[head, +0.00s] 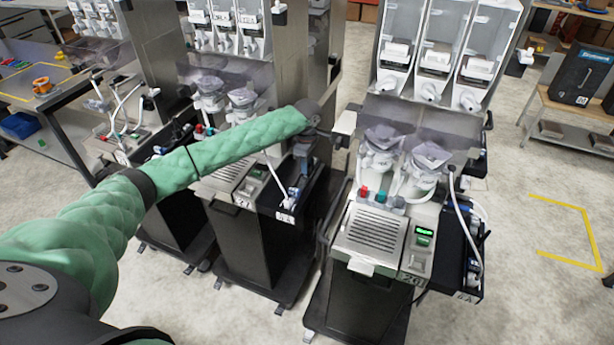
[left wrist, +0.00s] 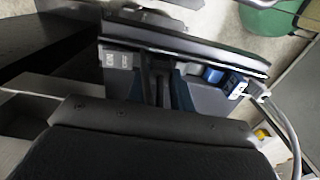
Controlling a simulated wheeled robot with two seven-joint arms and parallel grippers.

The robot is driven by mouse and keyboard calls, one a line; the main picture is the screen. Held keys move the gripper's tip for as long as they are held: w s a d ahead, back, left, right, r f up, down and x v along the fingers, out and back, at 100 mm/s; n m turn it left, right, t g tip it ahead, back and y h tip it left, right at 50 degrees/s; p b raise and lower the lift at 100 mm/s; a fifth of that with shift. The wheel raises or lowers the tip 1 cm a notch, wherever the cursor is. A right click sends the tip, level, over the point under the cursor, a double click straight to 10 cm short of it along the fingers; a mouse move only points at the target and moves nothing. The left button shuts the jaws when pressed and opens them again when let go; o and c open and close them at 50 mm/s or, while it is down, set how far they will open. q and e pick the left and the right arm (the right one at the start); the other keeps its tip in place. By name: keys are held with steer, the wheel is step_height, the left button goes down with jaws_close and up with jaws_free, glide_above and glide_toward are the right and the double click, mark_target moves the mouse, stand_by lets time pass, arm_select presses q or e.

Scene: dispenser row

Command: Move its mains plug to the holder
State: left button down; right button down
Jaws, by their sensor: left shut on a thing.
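My left gripper (head: 303,168) reaches down over the side shelf (head: 318,200) of the middle dispenser. In the left wrist view its dark fingers (left wrist: 162,92) are shut on a small dark part beside an ON/OFF label (left wrist: 118,61). The fingers mostly hide that part, perhaps a switch. A white mains plug (left wrist: 238,88) with a grey cable (left wrist: 290,128) sits at a blue socket (left wrist: 213,75), right of the fingers and apart from them. In the head view a white cable (head: 275,175) runs down to this shelf. I cannot make out the holder. My right gripper is not in view.
The right dispenser (head: 375,235) has a lit green display and its own side shelf with a white cable (head: 466,225). Another dispenser (head: 125,140) stands at left, beside a workbench (head: 50,95). Clear floor (head: 530,240) lies at right.

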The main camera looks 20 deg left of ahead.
arm_select(q)
steer(key=shift+p, duration=0.55)
stand_by(1.0)
steer(key=c, duration=0.9)
jaws_free()
steer(key=shift+c, duration=0.2)
step_height(320, 180, up, 5)
steer(key=p, duration=0.5)
steer(key=shift+f, duration=0.15)
steer(key=shift+r, duration=1.1)
